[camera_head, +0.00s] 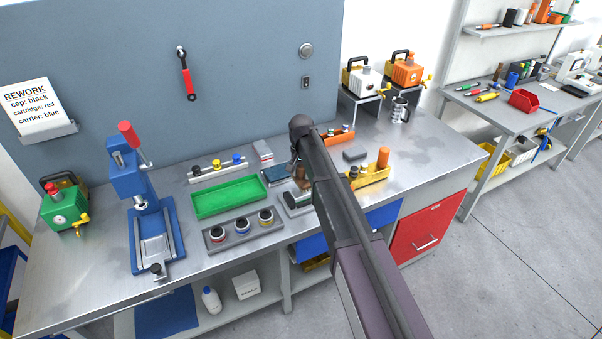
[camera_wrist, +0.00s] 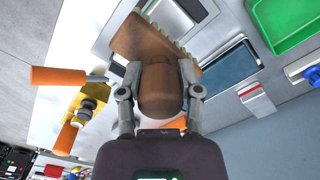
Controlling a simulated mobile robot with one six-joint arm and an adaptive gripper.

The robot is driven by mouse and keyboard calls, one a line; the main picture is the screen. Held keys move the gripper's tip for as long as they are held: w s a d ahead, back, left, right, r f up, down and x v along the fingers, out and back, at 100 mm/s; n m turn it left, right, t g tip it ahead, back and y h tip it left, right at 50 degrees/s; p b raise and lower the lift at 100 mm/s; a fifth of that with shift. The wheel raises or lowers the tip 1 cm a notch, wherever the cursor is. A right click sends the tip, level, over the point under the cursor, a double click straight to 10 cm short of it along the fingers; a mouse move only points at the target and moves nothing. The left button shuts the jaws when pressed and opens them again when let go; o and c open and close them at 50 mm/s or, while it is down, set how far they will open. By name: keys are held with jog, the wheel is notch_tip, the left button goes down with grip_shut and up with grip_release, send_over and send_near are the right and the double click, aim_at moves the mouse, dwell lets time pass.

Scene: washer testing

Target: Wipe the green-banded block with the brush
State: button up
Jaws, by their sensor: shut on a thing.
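My gripper (camera_wrist: 160,92) is shut on the brown wooden handle of the brush (camera_wrist: 150,38). The brush's head and pale bristles point away from the gripper, toward the top of the wrist view. In the head view the brush (camera_head: 302,184) is partly hidden by my arm. A silver-grey block with a dark green part (camera_head: 292,204), which looks like the green-banded block, lies just below the brush there. In the wrist view a silver block (camera_wrist: 180,14) lies beside or under the brush head. Its green band is not clear there, and I cannot tell whether the bristles touch it.
A green tray (camera_head: 228,197) and a grey holder with several round parts (camera_head: 240,238) lie to the left. A red-banded block (camera_head: 263,151) and a dark blue pad (camera_head: 277,175) lie behind. A yellow fixture (camera_head: 371,177) with an orange post stands right of my arm.

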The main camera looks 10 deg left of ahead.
aim_at(301, 166)
jog(key=shift+r+p, duration=1.1)
jog(key=shift+r, duration=0.25)
jog(key=shift+r+p, duration=1.5)
jog(key=shift+r, duration=0.05)
jog(key=shift+f, duration=0.2)
